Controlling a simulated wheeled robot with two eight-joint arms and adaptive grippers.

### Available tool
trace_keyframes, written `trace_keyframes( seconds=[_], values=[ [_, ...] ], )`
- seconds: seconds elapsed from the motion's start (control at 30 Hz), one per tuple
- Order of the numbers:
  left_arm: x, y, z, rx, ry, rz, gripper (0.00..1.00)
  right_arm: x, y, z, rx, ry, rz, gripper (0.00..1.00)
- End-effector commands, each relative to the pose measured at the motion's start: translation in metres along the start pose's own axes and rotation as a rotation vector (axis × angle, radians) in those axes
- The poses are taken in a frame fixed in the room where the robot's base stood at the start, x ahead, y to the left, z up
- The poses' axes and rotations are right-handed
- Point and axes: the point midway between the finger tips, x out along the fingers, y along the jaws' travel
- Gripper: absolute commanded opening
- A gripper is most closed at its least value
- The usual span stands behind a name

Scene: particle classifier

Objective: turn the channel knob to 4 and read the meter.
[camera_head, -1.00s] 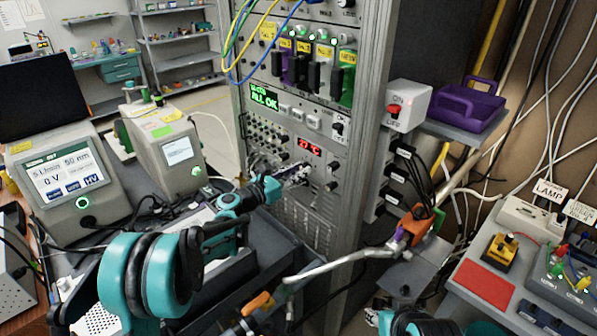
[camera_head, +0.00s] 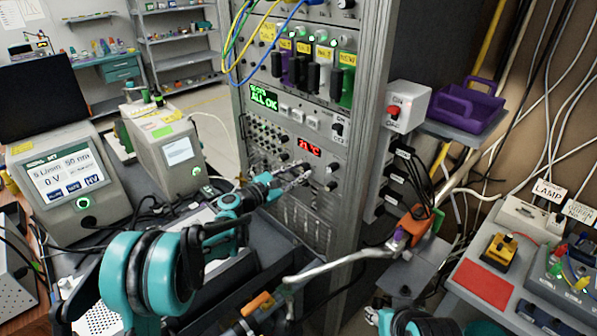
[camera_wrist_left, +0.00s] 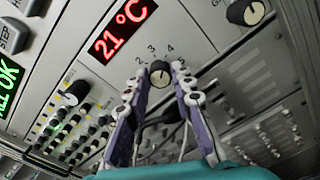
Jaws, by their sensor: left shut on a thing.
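The channel knob (camera_wrist_left: 159,73) is a small black dial with a pale mark, on the grey rack panel. The numbers 2, 3 and 4 show around it in the left wrist view. My left gripper (camera_wrist_left: 158,80) has its purple, white-tipped fingers on both sides of the knob and is shut on it. In the head view my left gripper (camera_head: 300,174) reaches the panel and hides the knob. The red meter display (camera_wrist_left: 123,28) reads 21 °C; it also shows in the head view (camera_head: 301,146). The knob mark's exact setting is unclear.
Another black knob (camera_wrist_left: 75,93) and rows of small sockets lie beside the channel knob. A further knob (camera_wrist_left: 246,12) is at upper right. Yellow and blue cables (camera_head: 262,45) hang above on the rack.

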Motion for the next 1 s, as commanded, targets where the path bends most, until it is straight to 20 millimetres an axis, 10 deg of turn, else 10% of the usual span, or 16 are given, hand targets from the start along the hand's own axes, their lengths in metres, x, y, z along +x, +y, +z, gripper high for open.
trace_keyframes(
  seconds=[0.87, 0.9, 1.0],
  values=[
    [0.0000, -0.0006, -0.0002, 0.158, 0.002, -0.001, 0.00, -0.0008, 0.0000, -0.0005, 0.000, 0.000, 0.000, 0.40],
    [0.0000, -0.0006, -0.0002, 0.158, 0.002, -0.001, 0.34, -0.0008, 0.0000, -0.0005, 0.000, 0.000, 0.000, 0.40],
    [0.0000, -0.0005, -0.0002, 0.158, 0.002, -0.001, 0.44, -0.0008, 0.0000, -0.0006, 0.000, 0.000, 0.000, 0.40]
  ],
)
